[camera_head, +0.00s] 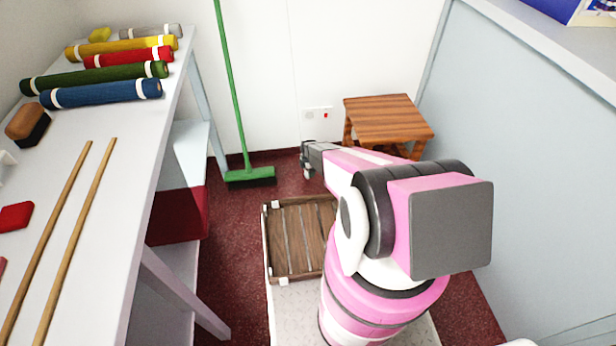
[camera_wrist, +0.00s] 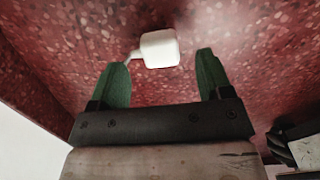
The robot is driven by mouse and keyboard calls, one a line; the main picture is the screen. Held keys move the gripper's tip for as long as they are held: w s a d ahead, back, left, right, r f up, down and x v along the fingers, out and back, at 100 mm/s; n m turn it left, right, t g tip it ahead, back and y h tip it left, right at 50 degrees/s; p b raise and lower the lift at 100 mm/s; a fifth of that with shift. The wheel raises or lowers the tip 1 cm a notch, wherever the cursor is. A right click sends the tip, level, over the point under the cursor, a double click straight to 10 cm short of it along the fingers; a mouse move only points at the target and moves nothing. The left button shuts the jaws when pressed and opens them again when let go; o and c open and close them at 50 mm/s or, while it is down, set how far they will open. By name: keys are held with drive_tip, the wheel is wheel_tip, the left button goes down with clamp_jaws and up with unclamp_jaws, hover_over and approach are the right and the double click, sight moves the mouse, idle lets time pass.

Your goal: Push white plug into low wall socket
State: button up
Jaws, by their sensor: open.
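The white plug (camera_wrist: 159,48) lies on the speckled red floor in the wrist view, with a short pale piece at its left side. My gripper (camera_wrist: 161,62) is open, and its two green fingers stand to the left and right of the plug, apart from it. In the head view my gripper (camera_head: 306,160) is low near the back wall, below the socket. The plug cannot be made out there.
A wooden stool (camera_head: 388,120) stands right of the socket. A green broom (camera_head: 237,110) leans on the wall to the left. A wooden crate (camera_head: 267,240) is on the floor nearer me. A long counter (camera_head: 110,200) with fabric rolls runs along the left.

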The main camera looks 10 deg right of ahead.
wheel_tip(320, 180, down, 3)
drive_tip(key=shift+f, duration=0.15)
drive_tip(key=shift+c, duration=0.3)
drive_tip(key=c, duration=0.9)
drive_tip(key=shift+s+r, duration=0.1)
drive_tip(key=shift+r, duration=0.55)
drive_tip(key=r, duration=0.3)
drive_tip(key=shift+s+a+r, duration=0.25)
drive_tip(key=shift+a+r, duration=0.05)
drive_tip(key=s+a+r, duration=0.5)
drive_tip(key=a+r, duration=0.1)
drive_tip(key=a, duration=0.3)
drive_tip(key=shift+s+a+r, duration=0.15)
drive_tip(key=shift+s+a, duration=0.05)
drive_tip(key=shift+s, duration=0.1)
